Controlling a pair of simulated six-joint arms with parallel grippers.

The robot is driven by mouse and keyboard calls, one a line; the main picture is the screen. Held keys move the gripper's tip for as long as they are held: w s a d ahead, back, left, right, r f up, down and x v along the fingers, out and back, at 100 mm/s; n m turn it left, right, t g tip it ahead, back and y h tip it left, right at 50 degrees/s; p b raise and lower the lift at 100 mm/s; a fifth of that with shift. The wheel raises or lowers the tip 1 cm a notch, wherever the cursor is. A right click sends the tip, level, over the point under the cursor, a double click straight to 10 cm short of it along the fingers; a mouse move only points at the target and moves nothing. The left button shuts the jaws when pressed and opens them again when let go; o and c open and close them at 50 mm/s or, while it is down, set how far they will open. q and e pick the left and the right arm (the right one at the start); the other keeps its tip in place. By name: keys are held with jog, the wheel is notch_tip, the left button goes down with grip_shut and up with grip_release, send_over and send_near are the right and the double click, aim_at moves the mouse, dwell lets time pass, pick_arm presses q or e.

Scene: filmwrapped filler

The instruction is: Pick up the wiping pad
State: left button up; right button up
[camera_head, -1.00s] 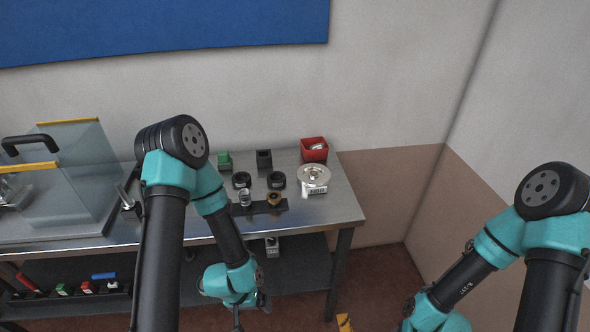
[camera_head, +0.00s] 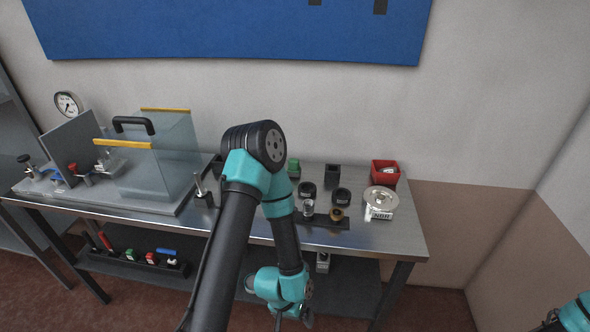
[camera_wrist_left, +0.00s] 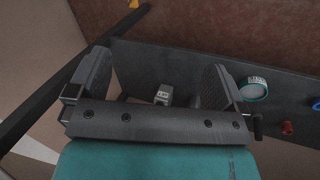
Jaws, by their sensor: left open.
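I cannot tell for certain which thing is the wiping pad. A small grey block with a white label (camera_wrist_left: 163,94) lies on the dark lower shelf in the left wrist view, showing between my fingers. A pale block on the lower shelf (camera_head: 323,262) in the head view looks like the same one. My left gripper (camera_wrist_left: 158,74) is open, with its fingers apart and nothing held between them. In the head view, my left arm reaches down in front of the bench, and its gripper is mostly hidden behind the wrist. My right gripper is out of view; only part of that arm shows.
A steel bench top (camera_head: 392,238) stands above the lower shelf. It carries a clear guard (camera_head: 165,160), black rings, a red bin (camera_head: 385,173) and a silver disc (camera_head: 381,199). A labelled roll (camera_wrist_left: 253,90) lies right of my fingers. A dark leg (camera_wrist_left: 75,75) is on the left.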

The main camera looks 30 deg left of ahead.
pick_arm(q)
jog(key=shift+c, duration=0.2)
jog(key=c, duration=0.6)
jog(key=shift+c, duration=0.2)
